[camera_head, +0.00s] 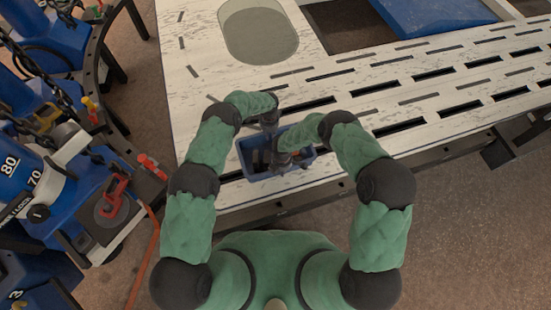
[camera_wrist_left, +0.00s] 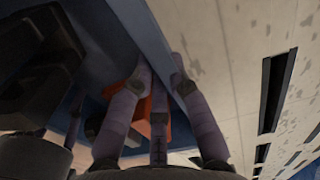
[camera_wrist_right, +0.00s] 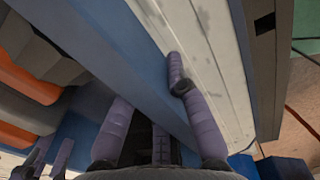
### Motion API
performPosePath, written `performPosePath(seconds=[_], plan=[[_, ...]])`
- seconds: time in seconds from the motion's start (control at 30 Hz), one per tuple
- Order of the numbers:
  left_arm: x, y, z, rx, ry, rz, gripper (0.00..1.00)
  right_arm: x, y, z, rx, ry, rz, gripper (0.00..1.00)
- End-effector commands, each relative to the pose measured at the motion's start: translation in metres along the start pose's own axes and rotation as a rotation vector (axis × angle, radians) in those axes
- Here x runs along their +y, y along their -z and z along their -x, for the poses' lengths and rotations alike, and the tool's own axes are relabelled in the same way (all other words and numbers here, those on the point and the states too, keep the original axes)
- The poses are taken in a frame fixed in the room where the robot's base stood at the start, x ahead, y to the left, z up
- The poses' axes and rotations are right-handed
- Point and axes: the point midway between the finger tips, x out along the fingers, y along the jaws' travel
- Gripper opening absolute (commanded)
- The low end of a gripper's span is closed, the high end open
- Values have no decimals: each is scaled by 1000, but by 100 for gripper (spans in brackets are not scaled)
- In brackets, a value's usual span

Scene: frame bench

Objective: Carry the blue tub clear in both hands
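The blue tub (camera_head: 243,152) stands on the pale slotted bench near its front edge, with dark items inside. My left gripper (camera_head: 268,122) is at its far side, and my right gripper (camera_head: 283,158) is low over its near side. In the left wrist view the fingers (camera_wrist_left: 161,72) straddle a tub wall (camera_wrist_left: 143,28), one inside and one outside. In the right wrist view the fingers (camera_wrist_right: 150,82) straddle the opposite wall (camera_wrist_right: 115,45), and the wall hides the inner fingertip. Both grippers look open around the walls; contact is unclear.
Inside the tub are grey and orange pieces (camera_wrist_right: 25,85). The bench top (camera_head: 200,80) has many slots and a large oval opening (camera_head: 258,35). A blue panel (camera_head: 435,12) lies at the back. Blue equipment with chains (camera_head: 35,180) crowds the left. The bench right of the tub is clear.

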Motion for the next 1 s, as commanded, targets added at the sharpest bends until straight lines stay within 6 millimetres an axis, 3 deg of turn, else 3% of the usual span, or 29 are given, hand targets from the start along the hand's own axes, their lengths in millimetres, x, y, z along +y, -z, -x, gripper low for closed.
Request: performPosePath(seconds=[0.47, 0.67, 1.0], plan=[[-2, 1, 8, 2, 5, 0, 32, -1, 0, 0, 0, 3, 0, 32], [-3, 1, 36, 3, 7, 1, 32, -2, 0, 0, 0, 3, 0, 32], [-2, 1, 98, 3, 5, 0, 32, -2, 0, 0, 0, 4, 0, 32]])
